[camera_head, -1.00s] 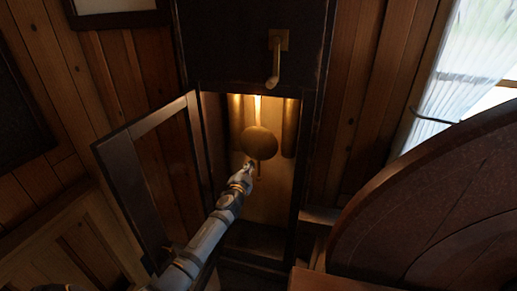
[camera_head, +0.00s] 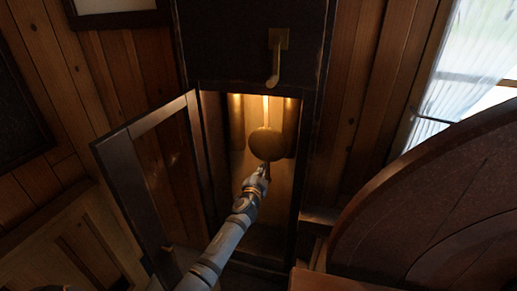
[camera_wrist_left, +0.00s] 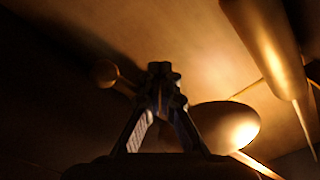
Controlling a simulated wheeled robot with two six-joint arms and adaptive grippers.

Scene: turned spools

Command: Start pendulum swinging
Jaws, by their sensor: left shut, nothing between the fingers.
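The pendulum has a round brass bob (camera_head: 266,143) on a bright vertical rod, inside the lit clock case (camera_head: 241,186). My left gripper (camera_head: 262,172) reaches into the case from below, its tips at the lower edge of the bob. It is shut and empty. In the left wrist view the closed fingers (camera_wrist_left: 161,72) stand beside the bob (camera_wrist_left: 230,124), which shows to their right; I cannot tell whether they touch. My right gripper is not in view.
The glazed clock door (camera_head: 108,155) stands open to the left. Brass weights hang on both sides, including the left one (camera_head: 236,122). A brass crank handle (camera_head: 274,66) is on the dark panel above. A large round wooden piece (camera_head: 440,205) fills the lower right.

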